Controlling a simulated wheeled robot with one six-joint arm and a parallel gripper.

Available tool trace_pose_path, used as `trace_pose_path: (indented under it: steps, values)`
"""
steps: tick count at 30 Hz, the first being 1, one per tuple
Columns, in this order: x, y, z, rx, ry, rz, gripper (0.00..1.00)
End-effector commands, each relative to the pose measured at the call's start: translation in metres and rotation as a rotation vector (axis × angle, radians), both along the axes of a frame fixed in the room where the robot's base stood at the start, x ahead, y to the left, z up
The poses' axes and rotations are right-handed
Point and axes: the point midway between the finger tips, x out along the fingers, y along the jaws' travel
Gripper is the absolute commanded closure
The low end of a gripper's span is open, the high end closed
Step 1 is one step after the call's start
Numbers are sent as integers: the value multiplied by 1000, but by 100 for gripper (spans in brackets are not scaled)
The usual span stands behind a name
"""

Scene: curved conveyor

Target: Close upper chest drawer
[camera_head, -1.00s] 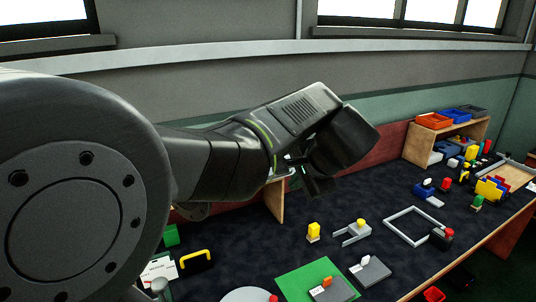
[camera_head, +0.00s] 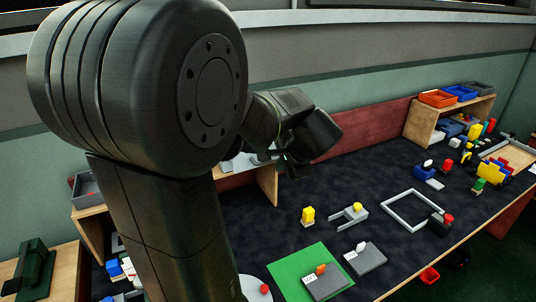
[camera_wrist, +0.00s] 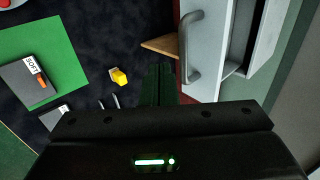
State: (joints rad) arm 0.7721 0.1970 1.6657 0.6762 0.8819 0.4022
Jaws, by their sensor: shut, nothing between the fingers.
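A pale drawer with a grey bar handle (camera_wrist: 190,45) is at the upper right of the wrist view. Its front panel (camera_wrist: 216,55) is near the fingers, and a hollow shows behind it, so it appears pulled out. A pale part of the chest (camera_head: 245,162) shows behind my arm in the head view. My gripper (camera_head: 292,168) is shut and empty. In the wrist view its dark fingers (camera_wrist: 158,75) are just left of the handle, with no clear contact. My arm hides most of the chest.
A wooden support (camera_head: 268,185) stands below the chest. A yellow block (camera_head: 308,215), a grey U-shaped piece (camera_head: 350,217) and a green mat (camera_head: 312,275) lie on the dark tabletop. A wooden shelf with colored bins (camera_head: 437,98) stands at the back right.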

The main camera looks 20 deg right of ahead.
Motion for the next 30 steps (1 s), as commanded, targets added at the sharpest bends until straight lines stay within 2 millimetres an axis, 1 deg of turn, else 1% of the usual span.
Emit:
trace_pose_path:
  steps: [1, 3, 7, 11, 20, 22, 23, 26, 30]
  values:
    - [10, 1, 2, 0, 0, 4, 100]
    - [18, 2, 0, 0, 0, 3, 100]
    - [28, 2, -3, -1, -1, 2, 100]
    - [32, 2, -4, -3, -2, 0, 100]
    - [32, 2, -4, -3, -2, 0, 100]
    - [36, 2, -4, -2, -1, 1, 100]
    - [40, 2, -4, -1, -1, 2, 100]
    - [60, 4, -3, -2, 1, 5, 100]
    - [98, 8, -3, -1, 1, 6, 100]
